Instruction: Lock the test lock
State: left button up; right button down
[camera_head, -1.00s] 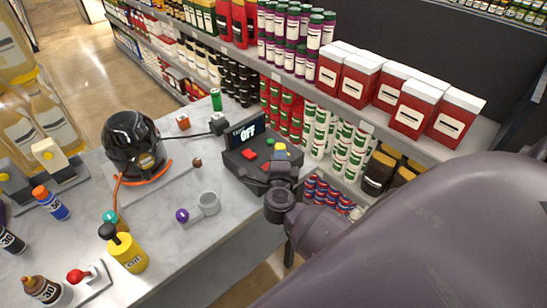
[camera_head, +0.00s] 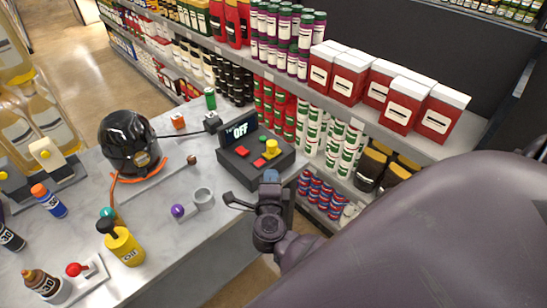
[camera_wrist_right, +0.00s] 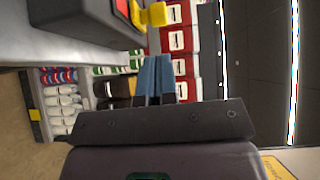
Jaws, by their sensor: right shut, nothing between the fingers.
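A dark control box (camera_head: 240,170) stands at the right end of the marble counter. It carries red buttons, a green button and a yellow knob (camera_head: 271,148) at its right end; the yellow knob also shows at the top of the right wrist view (camera_wrist_right: 153,15). Its screen (camera_head: 239,130) reads "OFF". No part is legibly marked as the test lock. My right gripper (camera_head: 271,176) is just in front of the box, below and apart from the yellow knob in the picture. Its blue fingers (camera_wrist_right: 153,77) are together and empty in the right wrist view. My left gripper is not in view.
A purple-ended lever with a grey ring (camera_head: 195,203), a black domed pump (camera_head: 132,142), a yellow oil bottle (camera_head: 124,246) and a red-knobbed fitting (camera_head: 78,270) stand on the counter (camera_head: 190,235). Stocked shelves (camera_head: 350,120) stand close behind the box.

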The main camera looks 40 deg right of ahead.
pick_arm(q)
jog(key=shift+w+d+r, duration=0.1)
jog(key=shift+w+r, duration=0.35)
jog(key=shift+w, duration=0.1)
pick_arm(e)
jog(key=v, duration=0.4)
jog(key=shift+s+a+r, duration=0.1)
jog(key=shift+s+a, duration=0.15)
jog(key=shift+s, duration=0.1)
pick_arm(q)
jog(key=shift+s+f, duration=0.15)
